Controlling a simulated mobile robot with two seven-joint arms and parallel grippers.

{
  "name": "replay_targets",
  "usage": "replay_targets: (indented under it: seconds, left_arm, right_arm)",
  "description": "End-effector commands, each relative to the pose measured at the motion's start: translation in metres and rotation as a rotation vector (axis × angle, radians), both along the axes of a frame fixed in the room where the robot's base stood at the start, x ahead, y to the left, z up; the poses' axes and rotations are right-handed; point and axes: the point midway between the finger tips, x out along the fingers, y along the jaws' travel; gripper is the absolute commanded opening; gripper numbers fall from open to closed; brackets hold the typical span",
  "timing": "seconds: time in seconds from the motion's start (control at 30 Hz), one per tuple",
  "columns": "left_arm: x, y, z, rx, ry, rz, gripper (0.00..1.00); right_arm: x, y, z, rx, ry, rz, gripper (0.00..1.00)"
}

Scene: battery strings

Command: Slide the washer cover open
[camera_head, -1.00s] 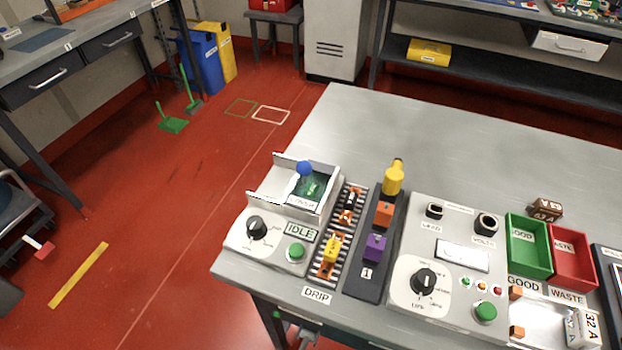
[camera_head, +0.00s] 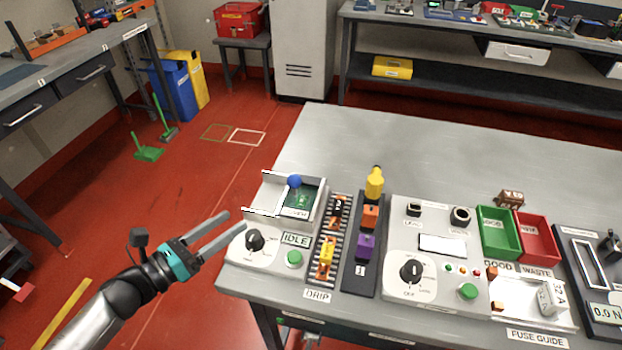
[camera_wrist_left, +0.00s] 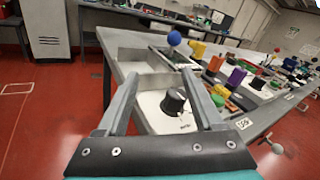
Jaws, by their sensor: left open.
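The washer (camera_head: 268,243) is a white box with a black dial, an IDLE label and a green button at the table's left front corner. Its cover (camera_head: 301,197) is a greenish clear panel with a blue ball knob (camera_head: 294,181), at the right part of the washer's open-topped basin. The blue knob also shows in the left wrist view (camera_wrist_left: 174,38). My left gripper (camera_head: 236,225) is open and empty, in front of and left of the washer, pointing toward it. In the wrist view the black dial (camera_wrist_left: 174,101) appears between its fingers. My right gripper is not in view.
A DRIP rack (camera_head: 333,240) with orange and yellow pieces stands right of the washer. Beyond it are a dark stand (camera_head: 359,278) and a white tester panel (camera_head: 432,287). Green (camera_head: 499,232) and red bins are further right. The table's back is clear.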

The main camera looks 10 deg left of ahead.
Motion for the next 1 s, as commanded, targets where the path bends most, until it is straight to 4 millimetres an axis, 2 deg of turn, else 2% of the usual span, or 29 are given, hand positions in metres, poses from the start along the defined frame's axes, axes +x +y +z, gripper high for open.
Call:
replay_targets:
  seconds: [0.03,0.1,0.33,1.0]
  left_arm:
    - [-0.001,-0.004,0.01,0.047,-0.044,-0.032,0.69]
    - [-0.002,-0.009,0.018,0.088,-0.085,-0.058,0.69]
    - [0.009,-0.019,0.023,0.109,-0.109,-0.071,0.69]
    - [0.095,-0.08,0.022,0.104,-0.104,-0.068,0.69]
  right_arm:
    - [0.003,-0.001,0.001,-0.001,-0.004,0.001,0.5]
    - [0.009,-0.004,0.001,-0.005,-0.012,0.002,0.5]
    - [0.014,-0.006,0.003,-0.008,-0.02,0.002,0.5]
    - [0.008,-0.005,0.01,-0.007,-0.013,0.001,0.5]
